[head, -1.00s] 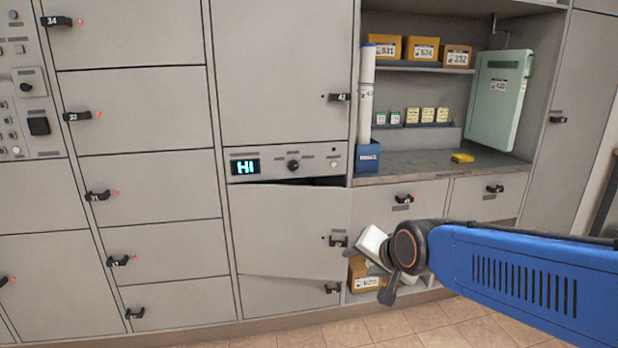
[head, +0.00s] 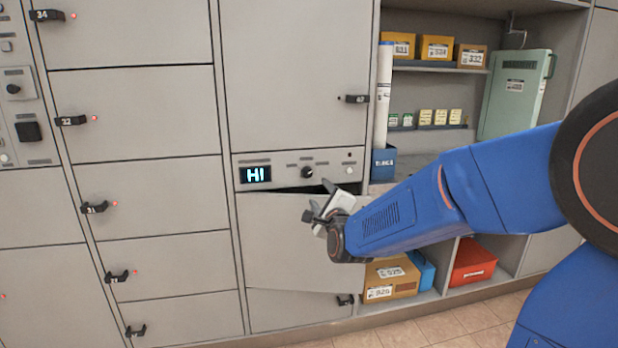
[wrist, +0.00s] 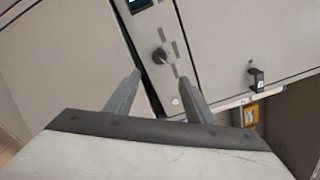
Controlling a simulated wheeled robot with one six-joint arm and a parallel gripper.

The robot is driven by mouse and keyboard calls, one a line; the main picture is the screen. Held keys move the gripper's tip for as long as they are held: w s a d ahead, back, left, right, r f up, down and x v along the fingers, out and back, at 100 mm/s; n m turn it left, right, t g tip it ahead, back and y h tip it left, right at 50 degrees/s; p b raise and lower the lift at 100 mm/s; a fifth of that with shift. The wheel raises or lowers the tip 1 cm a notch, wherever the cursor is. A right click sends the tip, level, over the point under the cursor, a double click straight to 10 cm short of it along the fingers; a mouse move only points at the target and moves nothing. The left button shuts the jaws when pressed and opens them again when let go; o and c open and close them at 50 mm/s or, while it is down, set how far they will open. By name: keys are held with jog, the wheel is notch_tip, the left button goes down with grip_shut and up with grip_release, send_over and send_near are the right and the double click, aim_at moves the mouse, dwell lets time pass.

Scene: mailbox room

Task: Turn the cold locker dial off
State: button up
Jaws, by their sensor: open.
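The cold locker dial (head: 307,172) is a small black round knob on a grey control strip. A lit display (head: 255,174) reading "HI" is to its left on the same strip. In the wrist view the dial (wrist: 163,56) shows ahead of the jaws, near the middle top, with the display at the top edge. My gripper (head: 318,198) is open and empty, just below and slightly right of the dial, apart from it in the head view. In the wrist view my gripper's fingers (wrist: 163,87) are spread either side of the line to the strip.
The locker door (head: 290,240) below the strip stands slightly ajar, with a dark gap along its top. A locker handle (head: 357,99) sticks out above right.

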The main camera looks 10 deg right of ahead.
aim_at(308, 174)
jog(key=w, duration=1.6)
jog(key=c, duration=1.1)
